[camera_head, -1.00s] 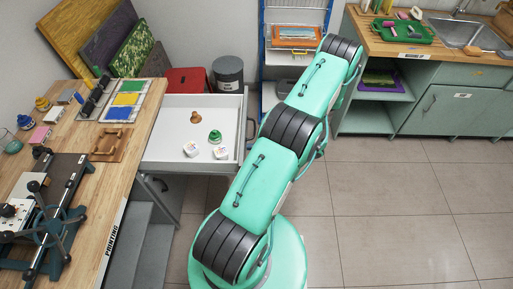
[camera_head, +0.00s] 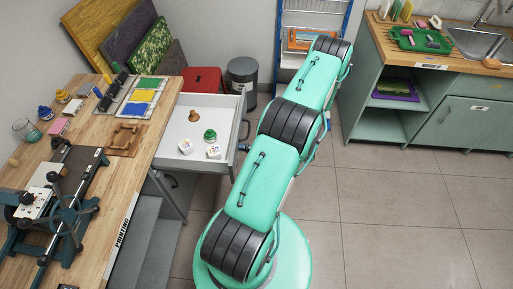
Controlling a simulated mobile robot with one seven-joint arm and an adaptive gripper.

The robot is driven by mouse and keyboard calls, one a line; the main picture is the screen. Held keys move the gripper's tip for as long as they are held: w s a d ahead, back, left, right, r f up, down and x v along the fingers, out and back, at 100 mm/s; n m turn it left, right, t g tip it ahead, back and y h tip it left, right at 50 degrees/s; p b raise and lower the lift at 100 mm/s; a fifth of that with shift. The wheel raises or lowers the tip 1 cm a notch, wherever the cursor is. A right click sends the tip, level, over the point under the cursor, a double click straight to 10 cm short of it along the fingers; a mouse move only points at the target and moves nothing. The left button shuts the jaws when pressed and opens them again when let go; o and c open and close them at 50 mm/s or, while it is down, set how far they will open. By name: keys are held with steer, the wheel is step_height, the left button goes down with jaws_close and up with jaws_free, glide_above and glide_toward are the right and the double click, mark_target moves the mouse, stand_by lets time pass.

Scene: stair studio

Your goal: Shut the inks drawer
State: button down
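The inks drawer (camera_head: 178,133) is a white tray pulled out from the right side of the wooden printing table (camera_head: 85,204). It stands well open. Inside lie a brown knob-like item (camera_head: 194,115), a green one (camera_head: 210,135) and two small white tubs (camera_head: 200,149). A dark handle shows at the drawer's front, on its right side, close to my green arm. My arm reaches up and away to the right of the drawer. My gripper is hidden behind the arm links, so its state does not show.
A grey bin (camera_head: 243,80) and a red stool (camera_head: 203,80) stand behind the drawer. A blue-framed rack (camera_head: 300,45) is at the back. A green cabinet with a sink (camera_head: 440,100) is at the right. The tiled floor (camera_head: 395,210) between is clear.

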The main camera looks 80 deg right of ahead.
mark_target(199, 149)
steer(key=w+p, duration=0.1)
steer(key=w, duration=3.4)
steer(key=shift+w, duration=0.75)
steer(key=shift+r, duration=0.1)
steer(key=s+p, duration=0.2)
steer(key=s, duration=1.2)
steer(key=shift+s, duration=0.15)
